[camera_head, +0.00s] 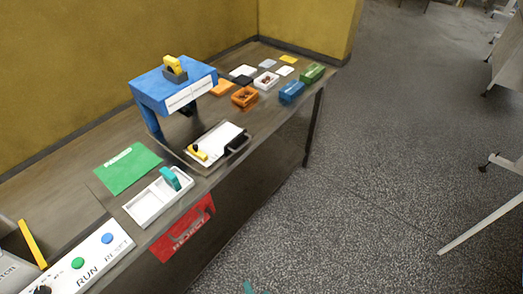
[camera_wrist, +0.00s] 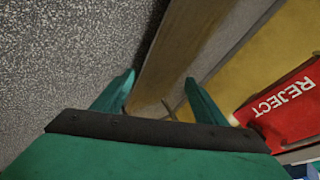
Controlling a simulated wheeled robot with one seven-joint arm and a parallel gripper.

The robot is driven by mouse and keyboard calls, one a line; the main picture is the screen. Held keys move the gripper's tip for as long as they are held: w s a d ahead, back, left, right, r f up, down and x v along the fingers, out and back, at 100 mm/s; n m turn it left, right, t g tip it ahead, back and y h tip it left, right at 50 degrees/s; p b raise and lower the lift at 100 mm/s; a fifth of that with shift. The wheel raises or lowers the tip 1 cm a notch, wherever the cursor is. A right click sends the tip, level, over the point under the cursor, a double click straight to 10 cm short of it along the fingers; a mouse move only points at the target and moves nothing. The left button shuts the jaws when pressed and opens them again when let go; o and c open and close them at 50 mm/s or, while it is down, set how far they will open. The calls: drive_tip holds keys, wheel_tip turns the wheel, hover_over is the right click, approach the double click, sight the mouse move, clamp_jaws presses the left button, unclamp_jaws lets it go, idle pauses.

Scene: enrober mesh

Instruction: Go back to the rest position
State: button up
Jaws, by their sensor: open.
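My gripper (camera_wrist: 160,84) shows in the wrist view with its two teal fingers spread apart. Nothing is held between them. The fingers are in front of the floor and a brown bench edge, and they touch nothing that I can see. A red REJECT panel (camera_wrist: 290,105) is to the right of the fingers. In the head view my arm is mostly out of sight; only a small teal tip shows at the bottom edge, and I cannot tell which part it is.
The brown bench runs along the yellow wall. It bears a blue stand (camera_head: 160,88), a white tray (camera_head: 147,209) with a teal piece (camera_head: 170,179), a green mat (camera_head: 127,169), a control panel (camera_head: 85,262) and several small boxes. The red REJECT panel (camera_head: 184,232) is on its front. Grey floor (camera_head: 370,170) is open at right.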

drive_tip(key=s+d+r+n+t+h, duration=0.2)
drive_tip(key=s+d+r+t+h, duration=0.15)
drive_tip(key=s+r, duration=0.7)
drive_tip(key=s+a+r+n+t, duration=0.1)
drive_tip(key=r+n, duration=0.1)
drive_tip(key=r, duration=0.7)
drive_tip(key=s+a+r+n+t, duration=0.1)
drive_tip(key=s+r+t, duration=0.1)
drive_tip(key=r, duration=0.7)
drive_tip(key=shift+s+n, duration=0.15)
drive_tip(key=shift+n, duration=0.25)
